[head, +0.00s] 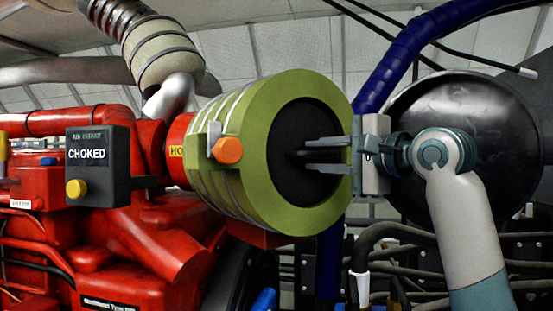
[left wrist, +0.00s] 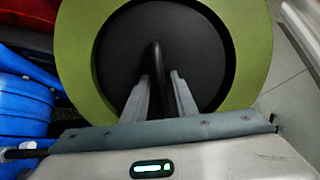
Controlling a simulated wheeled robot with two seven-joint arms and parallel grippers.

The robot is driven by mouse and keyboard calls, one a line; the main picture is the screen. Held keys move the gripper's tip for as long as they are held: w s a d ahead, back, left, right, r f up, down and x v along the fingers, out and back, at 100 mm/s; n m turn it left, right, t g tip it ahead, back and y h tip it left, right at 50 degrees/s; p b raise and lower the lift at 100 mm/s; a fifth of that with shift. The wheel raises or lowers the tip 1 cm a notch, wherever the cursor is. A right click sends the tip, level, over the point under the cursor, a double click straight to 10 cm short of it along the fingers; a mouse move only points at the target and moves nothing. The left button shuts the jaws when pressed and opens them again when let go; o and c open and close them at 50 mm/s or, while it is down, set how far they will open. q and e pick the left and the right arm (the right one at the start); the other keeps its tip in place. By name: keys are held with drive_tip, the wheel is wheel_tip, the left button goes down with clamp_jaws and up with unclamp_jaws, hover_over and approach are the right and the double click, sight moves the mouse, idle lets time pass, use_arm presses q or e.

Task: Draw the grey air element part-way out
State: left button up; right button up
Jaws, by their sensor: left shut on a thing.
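The air element shows as a dark grey, nearly black round face (head: 300,118) inside the open end of the green ribbed housing (head: 237,108). In the left wrist view the dark face (left wrist: 120,60) sits within the green rim (left wrist: 78,70). A dark bar handle (left wrist: 156,55) stands on the face. My left gripper (head: 307,154) reaches in from the right, with a finger above and a finger below the handle, shut on it. In the left wrist view the fingers (left wrist: 158,88) flank the handle. The element's side is hidden in the housing. My right gripper is out of view.
A "CHOKED" indicator box (head: 97,166) with a yellow knob stands left of the housing, by the red engine (head: 130,240). An orange knob (head: 228,150) is on the housing's side. A blue hose (head: 400,60) and a large dark round part (head: 450,100) are near my arm.

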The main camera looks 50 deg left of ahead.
use_arm(q)
drive_tip(key=shift+s+a+r, duration=0.1)
drive_tip(key=shift+r, duration=0.05)
clamp_jaws()
drive_tip(key=o, duration=0.6)
unclamp_jaws()
drive_tip(key=shift+s, duration=0.15)
drive_tip(key=shift+c, duration=0.2)
drive_tip(key=o, duration=0.5)
drive_tip(key=shift+c, duration=0.2)
drive_tip(key=shift+d, duration=0.2)
drive_tip(key=shift+d, duration=0.2)
drive_tip(key=d, duration=0.8)
drive_tip(key=shift+d, duration=0.35)
idle(0.4)
